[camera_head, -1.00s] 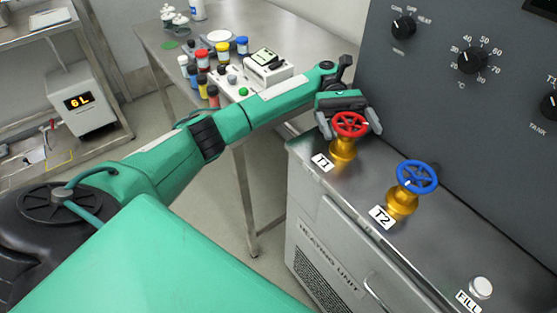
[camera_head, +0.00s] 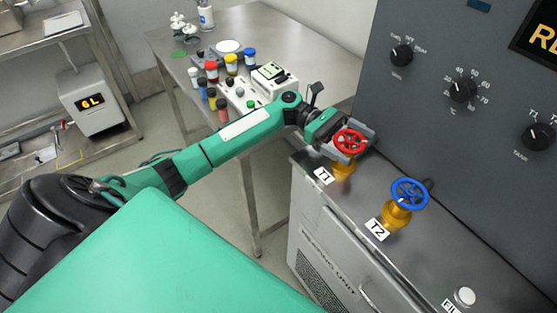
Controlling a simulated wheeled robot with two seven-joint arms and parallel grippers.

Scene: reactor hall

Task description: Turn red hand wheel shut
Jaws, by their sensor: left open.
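The red hand wheel (camera_head: 350,141) sits on a brass valve body behind the T1 label (camera_head: 323,176), on the steel top of the heating unit. My left gripper (camera_head: 352,143) is at the wheel, its jaws apart with one finger on either side of the wheel. I cannot tell whether the fingers touch the rim. My right gripper is not in view.
A blue hand wheel (camera_head: 409,194) on a brass valve stands to the right by the T2 label (camera_head: 377,229). A white FILL cap (camera_head: 465,297) is nearer. The grey control panel (camera_head: 430,130) rises close behind the valves. A steel table (camera_head: 275,30) with jars stands left.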

